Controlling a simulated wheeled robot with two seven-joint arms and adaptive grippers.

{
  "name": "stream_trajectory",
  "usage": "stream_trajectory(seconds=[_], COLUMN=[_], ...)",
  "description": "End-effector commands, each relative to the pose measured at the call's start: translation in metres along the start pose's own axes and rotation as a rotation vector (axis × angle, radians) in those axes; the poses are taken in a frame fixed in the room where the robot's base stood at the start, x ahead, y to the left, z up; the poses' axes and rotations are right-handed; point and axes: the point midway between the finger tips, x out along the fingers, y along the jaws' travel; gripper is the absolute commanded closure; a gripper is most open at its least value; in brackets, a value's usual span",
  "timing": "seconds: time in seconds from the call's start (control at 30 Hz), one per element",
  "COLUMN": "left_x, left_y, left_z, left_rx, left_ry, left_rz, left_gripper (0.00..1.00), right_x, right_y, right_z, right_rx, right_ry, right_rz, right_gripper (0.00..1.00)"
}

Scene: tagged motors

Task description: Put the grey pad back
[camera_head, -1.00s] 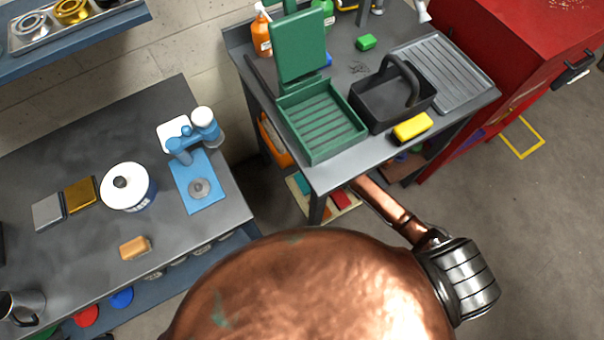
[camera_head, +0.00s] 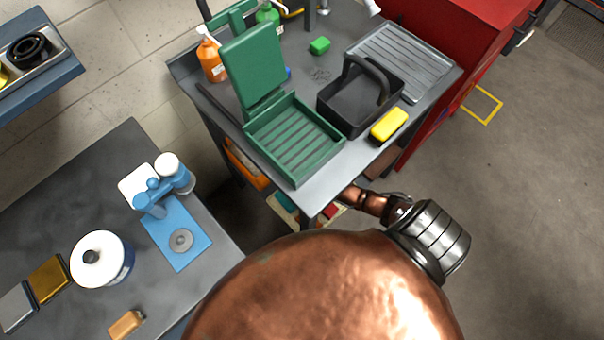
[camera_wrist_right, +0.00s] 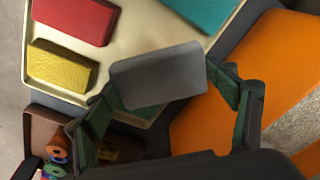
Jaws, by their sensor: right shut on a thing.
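The grey pad (camera_wrist_right: 158,75) is in the right wrist view, between the fingers of my right gripper (camera_wrist_right: 168,100), which is shut on it. It is held above or beside a cream tray (camera_wrist_right: 118,42); I cannot tell the height. On that tray are a red pad (camera_wrist_right: 75,18), a yellow pad (camera_wrist_right: 62,66) and a teal pad (camera_wrist_right: 205,8). In the head view the tray (camera_head: 322,218) shows partly on the shelf under the grey table, and my right forearm reaches in there; the gripper is hidden. My left gripper is not in view.
An orange bin (camera_wrist_right: 190,115) and a brown box (camera_wrist_right: 45,120) with small coloured parts flank the tray. The grey table (camera_head: 325,180) above carries a green box (camera_head: 290,140), a black caddy (camera_head: 345,105) and a yellow sponge (camera_head: 389,124). A second bench (camera_head: 75,180) stands left.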

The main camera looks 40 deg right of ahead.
Motion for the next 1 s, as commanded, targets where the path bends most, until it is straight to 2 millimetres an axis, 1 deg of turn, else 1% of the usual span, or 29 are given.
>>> stream_trajectory(seconds=[0.03, 0.13, 0.17, 0.2, 0.23, 0.3, 0.5, 0.7, 0.97, 1.0], left_x=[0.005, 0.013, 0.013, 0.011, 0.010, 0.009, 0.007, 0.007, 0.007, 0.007], left_y=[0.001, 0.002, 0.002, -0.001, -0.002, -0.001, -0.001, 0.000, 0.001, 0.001], left_z=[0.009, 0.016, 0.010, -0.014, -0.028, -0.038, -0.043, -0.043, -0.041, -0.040], left_rx=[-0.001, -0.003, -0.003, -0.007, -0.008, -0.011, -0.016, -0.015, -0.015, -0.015], left_ry=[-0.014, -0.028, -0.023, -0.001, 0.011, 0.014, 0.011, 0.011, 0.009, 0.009], left_rz=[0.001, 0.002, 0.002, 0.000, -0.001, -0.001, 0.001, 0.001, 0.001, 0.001], left_gripper=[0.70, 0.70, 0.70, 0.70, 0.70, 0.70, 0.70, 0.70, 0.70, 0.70], right_x=[0.009, 0.028, 0.031, 0.035, 0.038, 0.043, 0.046, 0.046, 0.053, 0.053], right_y=[0.001, 0.001, 0.000, 0.000, 0.000, 0.000, -0.002, -0.002, -0.002, -0.002], right_z=[0.001, 0.003, 0.004, 0.004, 0.004, 0.005, 0.005, 0.005, 0.006, 0.006], right_rx=[-0.001, -0.002, -0.003, -0.003, -0.003, -0.003, -0.004, -0.003, -0.003, -0.003], right_ry=[-0.001, -0.002, -0.001, -0.001, -0.001, 0.000, 0.001, 0.001, 0.001, 0.001], right_rz=[0.003, 0.004, 0.003, 0.003, 0.003, 0.002, 0.000, 0.000, -0.001, -0.001], right_gripper=[0.45, 0.45, 0.45, 0.45, 0.45, 0.45, 0.45, 0.45, 0.45, 0.18])
